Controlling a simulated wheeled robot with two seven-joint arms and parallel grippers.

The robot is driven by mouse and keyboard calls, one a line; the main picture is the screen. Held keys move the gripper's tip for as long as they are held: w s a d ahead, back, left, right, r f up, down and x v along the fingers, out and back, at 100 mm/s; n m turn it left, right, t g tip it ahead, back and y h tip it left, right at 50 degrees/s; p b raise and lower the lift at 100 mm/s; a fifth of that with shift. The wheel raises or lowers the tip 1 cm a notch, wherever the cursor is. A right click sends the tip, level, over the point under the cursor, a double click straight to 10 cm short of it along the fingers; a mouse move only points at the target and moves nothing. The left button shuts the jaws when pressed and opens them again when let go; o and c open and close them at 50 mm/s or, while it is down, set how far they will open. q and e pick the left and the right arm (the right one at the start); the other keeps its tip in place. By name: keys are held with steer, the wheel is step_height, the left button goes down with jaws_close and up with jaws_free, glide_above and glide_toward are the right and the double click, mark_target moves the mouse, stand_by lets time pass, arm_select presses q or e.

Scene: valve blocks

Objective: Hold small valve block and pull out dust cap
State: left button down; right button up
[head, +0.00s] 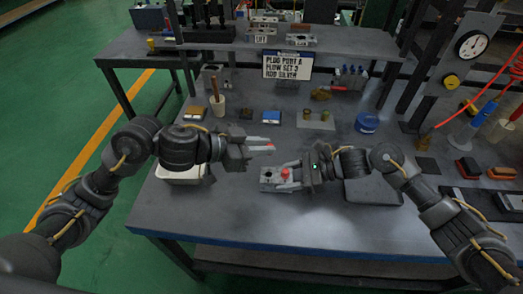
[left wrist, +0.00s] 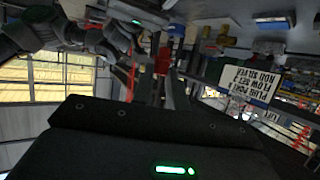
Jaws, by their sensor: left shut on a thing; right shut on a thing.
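In the head view, a small grey valve block (head: 268,175) is at the middle front of the table. My right gripper (head: 287,176) is shut on it from the right. A red part (head: 285,173) shows at the block, between the fingers. My left gripper (head: 268,146) is above and behind the block, pointing right, shut on a small red dust cap (head: 271,147) at its fingertips. The cap is apart from the block. In the left wrist view, a red piece (left wrist: 163,60) shows at the fingers. The block's far side is hidden.
A sign (head: 287,65) reads "PLUG PORT A, FLOW SET 3, ROD SILVER". A white bin (head: 180,175) lies under my left arm, and a dark tray (head: 372,191) under my right. A blue round tin (head: 366,122) stands behind. The table's front edge is clear.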

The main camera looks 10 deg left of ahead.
steer(key=o, duration=1.5)
steer(key=shift+c, duration=0.2)
steer(key=shift+d, duration=0.1)
steer(key=v, duration=1.1)
steer(key=shift+d+r, duration=0.15)
steer(key=shift+d, duration=0.25)
